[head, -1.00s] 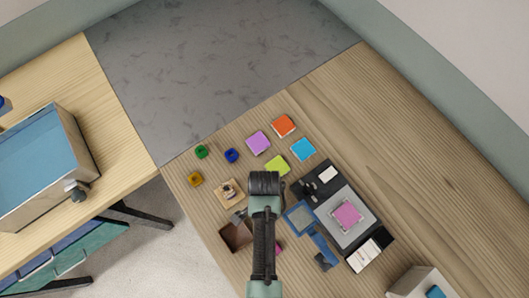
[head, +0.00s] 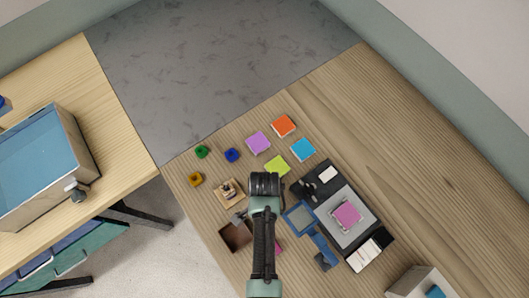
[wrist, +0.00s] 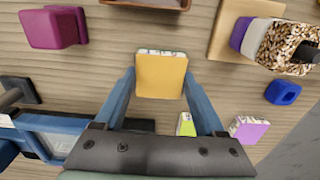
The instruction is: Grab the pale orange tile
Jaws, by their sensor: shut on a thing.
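The pale orange tile (wrist: 161,75) shows in the wrist view as a yellow-orange square block with a pale patterned edge. My gripper (wrist: 160,84) has its two blue fingers on either side of the tile, shut on it. I cannot tell whether the tile touches the table. In the head view my own arm hides both the tile and the fingers.
Purple (head: 258,143), orange-red (head: 284,125), blue (head: 303,150) and lime (head: 277,166) tiles lie beyond my arm. A brown box (head: 235,236) sits left, a blue-framed magnifier (head: 300,218) and dark tray (head: 323,173) right.

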